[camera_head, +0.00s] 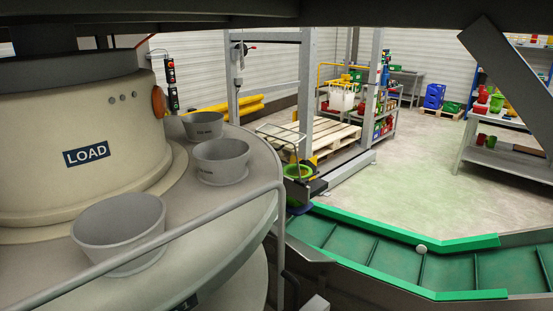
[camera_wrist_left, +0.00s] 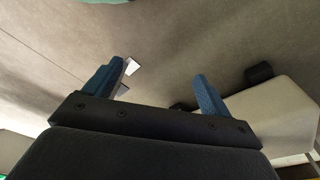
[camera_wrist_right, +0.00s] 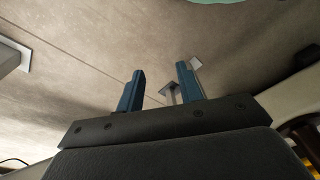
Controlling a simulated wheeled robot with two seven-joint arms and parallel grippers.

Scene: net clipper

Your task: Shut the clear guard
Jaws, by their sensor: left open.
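What looks like the clear guard (camera_head: 279,135) is a thin-framed see-through panel near the middle of the head view. It stands raised and tilted above a small machine with a yellow part and a green ring (camera_head: 297,171). Its hinge is too small to make out. Neither gripper shows in the head view. My left gripper (camera_wrist_left: 158,70) is open and empty, with its blue fingers well apart over bare floor. My right gripper (camera_wrist_right: 160,68) is also open and empty, with its fingers closer together. Neither wrist view shows the guard.
A round machine marked LOAD (camera_head: 87,152) with grey cups (camera_head: 119,219) fills the left, behind a grey rail (camera_head: 180,232). A green conveyor (camera_head: 400,258) crosses the lower right. A pallet (camera_head: 325,134) stands behind the guard. Open floor (camera_head: 420,165) lies beyond the conveyor.

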